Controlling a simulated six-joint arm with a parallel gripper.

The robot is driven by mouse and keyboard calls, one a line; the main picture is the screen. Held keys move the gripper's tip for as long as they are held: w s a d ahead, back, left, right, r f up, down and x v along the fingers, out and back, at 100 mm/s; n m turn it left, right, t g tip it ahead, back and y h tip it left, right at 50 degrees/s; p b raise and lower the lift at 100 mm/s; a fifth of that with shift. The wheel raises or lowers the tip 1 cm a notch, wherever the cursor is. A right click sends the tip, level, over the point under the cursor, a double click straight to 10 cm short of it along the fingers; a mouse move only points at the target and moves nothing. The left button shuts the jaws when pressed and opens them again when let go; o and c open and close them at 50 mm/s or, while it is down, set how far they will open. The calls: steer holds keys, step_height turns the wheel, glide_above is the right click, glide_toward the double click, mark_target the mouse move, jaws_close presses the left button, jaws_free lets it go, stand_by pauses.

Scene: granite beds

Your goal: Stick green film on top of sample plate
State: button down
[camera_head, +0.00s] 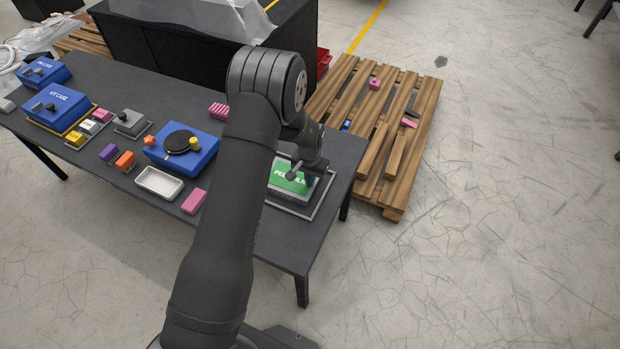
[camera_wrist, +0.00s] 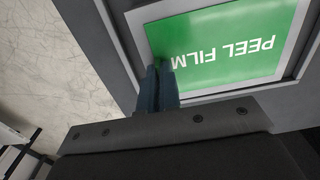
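The green film (camera_wrist: 225,45), printed "PEEL FILM", lies flat inside a pale border within a dark grey frame (camera_wrist: 120,30). In the head view, the film (camera_head: 281,177) sits at the right end of the dark table, partly hidden by my wrist. My gripper (camera_wrist: 158,72) has its two fingers together at the film's lower left edge in the wrist view. I cannot tell whether a film edge is pinched between them. In the head view, my gripper (camera_head: 300,172) is low over the film. I cannot tell whether the pale border is the sample plate.
On the table (camera_head: 240,235) stand a blue box with a black disc (camera_head: 180,148), a white tray (camera_head: 159,184), pink blocks (camera_head: 194,201), blue kit cases (camera_head: 57,106) and small coloured blocks. A wooden pallet (camera_head: 400,140) lies to the right. The table's right edge is near the frame.

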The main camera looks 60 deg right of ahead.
stand_by(0.3)
steer(key=c, duration=1.6)
jaws_free()
steer(key=shift+o, duration=0.2)
step_height(320, 180, up, 17)
steer(key=shift+r, duration=0.15)
step_height(320, 180, down, 17)
steer(key=shift+f, duration=0.2)
steer(key=shift+r, duration=0.1)
